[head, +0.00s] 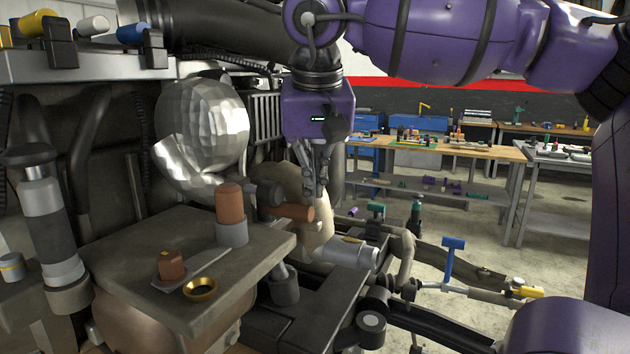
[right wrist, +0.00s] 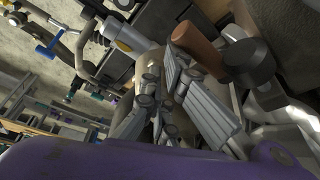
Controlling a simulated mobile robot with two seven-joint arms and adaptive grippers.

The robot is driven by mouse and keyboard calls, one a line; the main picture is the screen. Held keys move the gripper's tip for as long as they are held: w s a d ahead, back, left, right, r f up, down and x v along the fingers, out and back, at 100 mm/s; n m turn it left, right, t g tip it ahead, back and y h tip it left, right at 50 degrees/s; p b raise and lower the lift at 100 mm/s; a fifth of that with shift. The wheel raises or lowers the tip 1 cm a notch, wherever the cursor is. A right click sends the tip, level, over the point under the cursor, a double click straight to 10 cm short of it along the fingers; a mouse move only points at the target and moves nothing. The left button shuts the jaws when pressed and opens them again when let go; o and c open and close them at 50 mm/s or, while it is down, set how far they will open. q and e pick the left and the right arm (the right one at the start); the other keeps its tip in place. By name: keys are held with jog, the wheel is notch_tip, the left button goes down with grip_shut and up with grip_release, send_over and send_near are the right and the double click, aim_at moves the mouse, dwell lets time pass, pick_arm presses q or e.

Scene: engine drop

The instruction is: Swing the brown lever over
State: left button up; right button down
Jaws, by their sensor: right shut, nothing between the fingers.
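A brown cylindrical handle (head: 292,212), which looks like the brown lever, sticks out sideways to the right from a dark round hub (head: 265,195). In the right wrist view the lever (right wrist: 198,46) shows at upper right beside its dark hub (right wrist: 250,68). My right gripper (head: 321,188) points down just above and right of the lever's free end in the head view. Its fingers (right wrist: 162,82) are shut and empty; I cannot tell whether they touch the lever. My left gripper is not in view.
A second brown cylinder (head: 230,200) stands upright in a grey collar on the engine's flat top (head: 125,245). A small brown block (head: 172,264) and a brass ring (head: 200,289) are nearby. A faceted silver dome (head: 205,125) rises behind. Pipes and a blue T-handle (head: 452,258) lie to the right.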

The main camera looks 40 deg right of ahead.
jog(key=shift+r, duration=0.1)
jog(key=v, duration=1.2)
